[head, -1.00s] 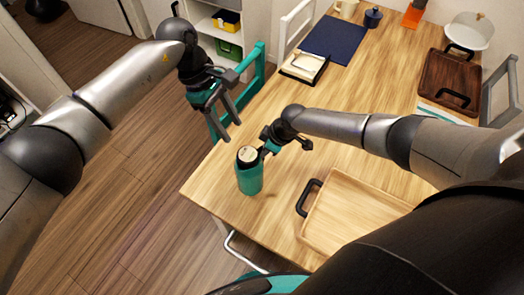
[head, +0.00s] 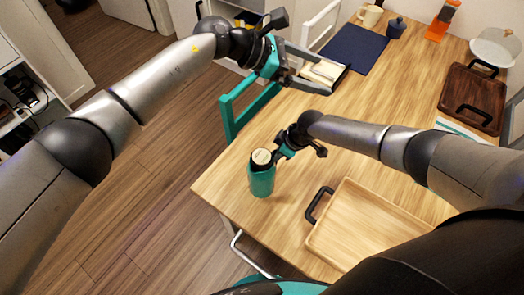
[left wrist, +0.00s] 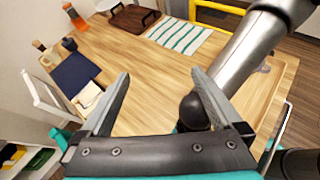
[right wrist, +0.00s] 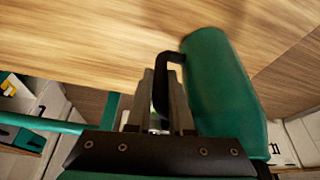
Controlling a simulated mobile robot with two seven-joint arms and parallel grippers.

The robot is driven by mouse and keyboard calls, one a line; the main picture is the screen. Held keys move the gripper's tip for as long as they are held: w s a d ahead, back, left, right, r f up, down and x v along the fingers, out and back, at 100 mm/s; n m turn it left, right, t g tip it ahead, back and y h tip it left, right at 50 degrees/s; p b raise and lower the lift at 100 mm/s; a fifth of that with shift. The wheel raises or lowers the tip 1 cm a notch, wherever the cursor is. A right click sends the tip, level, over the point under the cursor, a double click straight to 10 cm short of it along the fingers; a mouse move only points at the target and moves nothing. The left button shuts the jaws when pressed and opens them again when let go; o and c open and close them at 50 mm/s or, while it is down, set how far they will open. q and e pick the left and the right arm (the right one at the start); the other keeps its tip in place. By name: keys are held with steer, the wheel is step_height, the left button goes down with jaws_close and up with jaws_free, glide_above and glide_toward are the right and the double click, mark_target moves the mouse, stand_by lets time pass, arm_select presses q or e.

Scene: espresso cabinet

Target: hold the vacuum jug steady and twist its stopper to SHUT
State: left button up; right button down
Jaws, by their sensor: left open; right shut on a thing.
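The vacuum jug (head: 262,182) is teal and stands upright on the table near its left corner. Its round stopper (head: 262,157) is pale on top with a dark rim; any marking on it is too small to read. My right gripper (head: 281,155) is shut on the jug's black handle. In the right wrist view the handle (right wrist: 162,85) sits between the fingers, beside the green jug body (right wrist: 222,90). My left gripper (head: 318,85) is open and empty, in the air behind and above the jug. It also shows wide open in the left wrist view (left wrist: 160,95).
A wooden tray (head: 365,225) with black handles lies right of the jug. A dark tray (head: 472,98), a blue mat (head: 353,49), a mug (head: 370,16) and a blue pot (head: 396,28) stand farther back. A teal chair (head: 250,108) is at the left edge.

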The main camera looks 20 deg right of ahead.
arm_select(q)
steer(key=w+d+r+n+t+h, duration=0.1)
steer(key=w+r+n+t+h, duration=0.25)
steer(key=r+n+t, duration=0.35)
steer(key=w+d+r+n+t+h, duration=0.2)
steer(key=w+r+n, duration=0.35)
steer(key=n, duration=0.25)
steer(key=w+a+f+n+t+y, duration=0.1)
steer(key=w+a+n+t+y, duration=0.25)
steer(key=n, duration=0.55)
steer(key=w+a+f+n+t+y, duration=0.25)
steer(key=w+n+t+y, duration=0.2)
steer(key=n, duration=0.55)
steer(key=n+g+y, duration=1)
steer(key=n+g, duration=0.4)
steer(key=g, duration=0.1)
glide_above(261, 156)
step_height(261, 156, down, 17)
step_height(261, 156, down, 11)
steer(key=shift+f, duration=0.2)
